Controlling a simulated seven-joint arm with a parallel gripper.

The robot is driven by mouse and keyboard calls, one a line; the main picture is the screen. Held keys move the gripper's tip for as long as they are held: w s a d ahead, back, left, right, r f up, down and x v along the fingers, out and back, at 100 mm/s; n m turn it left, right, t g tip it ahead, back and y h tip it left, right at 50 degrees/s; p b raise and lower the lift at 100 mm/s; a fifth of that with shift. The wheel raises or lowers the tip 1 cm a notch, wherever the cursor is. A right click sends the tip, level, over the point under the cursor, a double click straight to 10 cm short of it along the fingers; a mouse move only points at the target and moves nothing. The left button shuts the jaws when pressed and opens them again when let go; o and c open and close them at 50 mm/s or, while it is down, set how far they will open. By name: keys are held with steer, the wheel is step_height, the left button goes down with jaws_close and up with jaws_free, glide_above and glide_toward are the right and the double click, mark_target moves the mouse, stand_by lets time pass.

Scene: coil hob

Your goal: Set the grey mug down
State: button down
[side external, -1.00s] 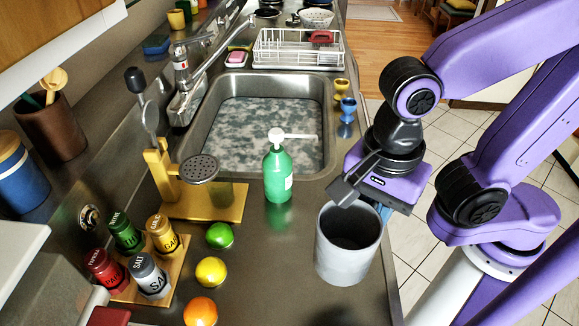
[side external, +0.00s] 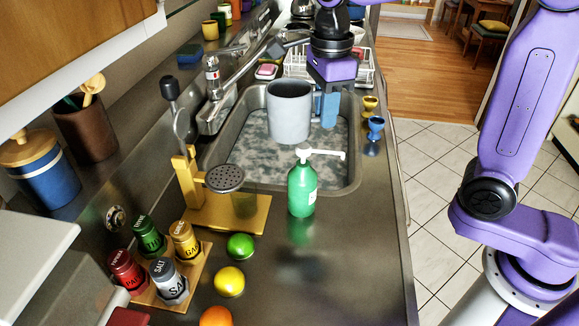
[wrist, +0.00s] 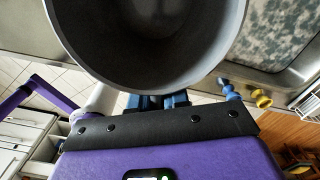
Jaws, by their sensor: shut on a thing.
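The grey mug (side external: 289,112) is upright over the far part of the sink (side external: 350,172) in the side view. I cannot tell its height above the basin floor. My gripper (side external: 327,109) is shut on the mug, its blue fingers at the mug's right side. In the wrist view the mug (wrist: 225,50) fills the top, open and with a dark interior, and the blue fingertips (wrist: 157,102) meet its near side. The mug hides the exact contact.
A green soap bottle (side external: 301,190) stands at the sink's near rim. Yellow (side external: 369,105) and blue (side external: 375,128) egg cups stand right of the sink. The faucet (side external: 214,82) is on the left, a white dish rack (side external: 365,68) behind. The front right counter is clear.

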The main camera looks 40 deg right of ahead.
steer(key=w+d+f+m, duration=0.2)
steer(key=w+d+m, duration=0.1)
steer(key=w+d, duration=0.9)
steer(key=shift+s+d+f, duration=0.1)
steer(key=shift+s+f, duration=0.05)
steer(key=shift+f, duration=5.6)
steer(key=shift+s+d+f, duration=0.15)
steer(key=shift+s+f, duration=0.05)
steer(key=shift+f, duration=5.55)
steer(key=shift+s+d+f, duration=0.1)
steer(key=shift+s+f, duration=0.05)
steer(key=shift+f, duration=5.6)
steer(key=shift+f, duration=0.1)
steer(key=c, duration=1.1)
jaws_free()
step_height(320, 180, up, 12)
